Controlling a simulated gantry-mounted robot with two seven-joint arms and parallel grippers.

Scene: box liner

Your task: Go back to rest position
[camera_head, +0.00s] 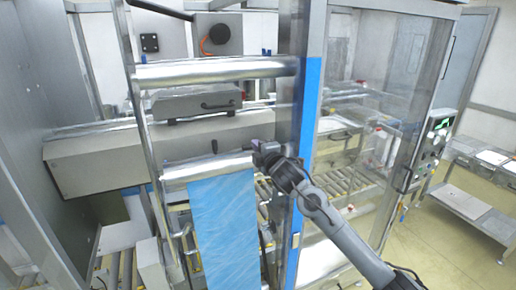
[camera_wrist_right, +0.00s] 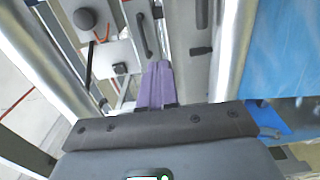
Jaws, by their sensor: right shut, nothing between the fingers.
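My right gripper (camera_head: 257,152) is at the middle of the head view, in front of the lower silver roller (camera_head: 205,167) near its right end. Its arm comes in from the lower right. In the right wrist view its purple fingers (camera_wrist_right: 155,84) are together, with nothing held between them. A blue film (camera_head: 223,230) hangs from the lower roller, left of the gripper. The film also shows at the right of the wrist view (camera_wrist_right: 287,50). Whether the gripper touches the roller cannot be told. My left gripper is not in view.
An upper silver roller (camera_head: 215,71) spans the metal frame above. A blue-edged post (camera_head: 308,130) stands close to the right of the gripper. A clear-panelled cabinet (camera_head: 375,90) is behind my right arm. Open floor (camera_head: 445,250) lies at the lower right.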

